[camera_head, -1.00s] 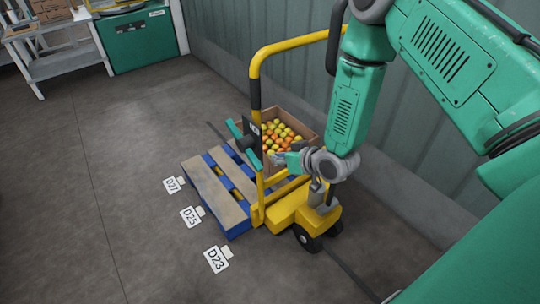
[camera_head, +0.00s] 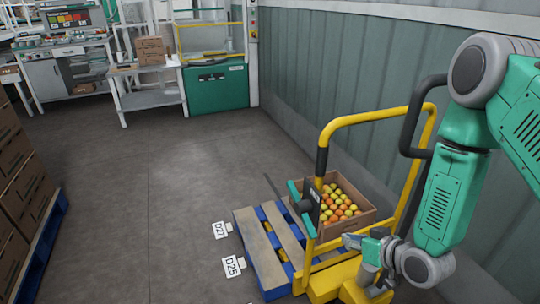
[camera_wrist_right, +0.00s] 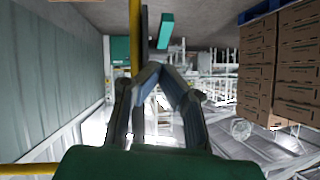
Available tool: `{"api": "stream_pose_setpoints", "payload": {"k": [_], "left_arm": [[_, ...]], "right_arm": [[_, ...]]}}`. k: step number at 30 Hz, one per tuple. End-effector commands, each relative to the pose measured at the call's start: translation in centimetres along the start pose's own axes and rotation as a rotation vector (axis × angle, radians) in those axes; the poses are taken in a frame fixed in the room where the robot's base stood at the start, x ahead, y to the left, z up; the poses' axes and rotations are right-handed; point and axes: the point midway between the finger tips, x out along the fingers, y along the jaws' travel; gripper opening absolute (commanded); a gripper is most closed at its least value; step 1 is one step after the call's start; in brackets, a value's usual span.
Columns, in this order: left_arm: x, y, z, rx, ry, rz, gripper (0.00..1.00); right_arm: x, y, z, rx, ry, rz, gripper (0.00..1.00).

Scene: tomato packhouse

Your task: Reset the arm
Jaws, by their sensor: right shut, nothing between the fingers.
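My right arm comes in from the right of the head view. Its gripper (camera_head: 352,240) is low at the right, just in front of the tomato crate's lower edge in the picture and near the yellow cart frame. In the right wrist view the two fingers of this gripper (camera_wrist_right: 161,72) come together at the tips with nothing between them. A brown crate (camera_head: 368,219) of red, orange and yellow tomatoes (camera_head: 338,202) sits behind the gripper. My left gripper is not in view.
A yellow pallet-truck handle (camera_head: 375,116) rises close to my right arm. A blue pallet (camera_head: 268,270) with wooden boards lies left of the crate. Stacked cartons (camera_head: 20,185) stand at far left. A green cabinet (camera_head: 215,90) is at the back. The middle floor is clear.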

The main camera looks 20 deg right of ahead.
Motion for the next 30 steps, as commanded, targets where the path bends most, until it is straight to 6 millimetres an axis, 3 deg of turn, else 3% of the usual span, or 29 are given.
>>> {"api": "stream_pose_setpoints", "payload": {"k": [4,8,12,16,21,30], "left_arm": [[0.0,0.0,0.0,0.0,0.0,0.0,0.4],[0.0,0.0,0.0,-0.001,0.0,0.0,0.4],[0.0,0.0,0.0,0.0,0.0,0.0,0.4],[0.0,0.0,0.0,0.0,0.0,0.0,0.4],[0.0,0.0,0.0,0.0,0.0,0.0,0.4],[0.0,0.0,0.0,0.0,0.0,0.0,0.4]], "right_arm": [[-0.2,-0.9,1.9,-0.002,-0.068,0.007,0.0],[-1.9,-3.1,8.0,-0.005,-0.288,0.042,0.0],[-6.2,-5.2,15.6,-0.015,-0.584,0.106,0.0],[-10.8,-6.4,20.5,-0.029,-0.799,0.165,0.0],[-14.3,-7.0,23.1,-0.039,-0.935,0.21,0.0],[-14.7,-7.0,23.3,-0.038,-0.949,0.215,0.0]]}}
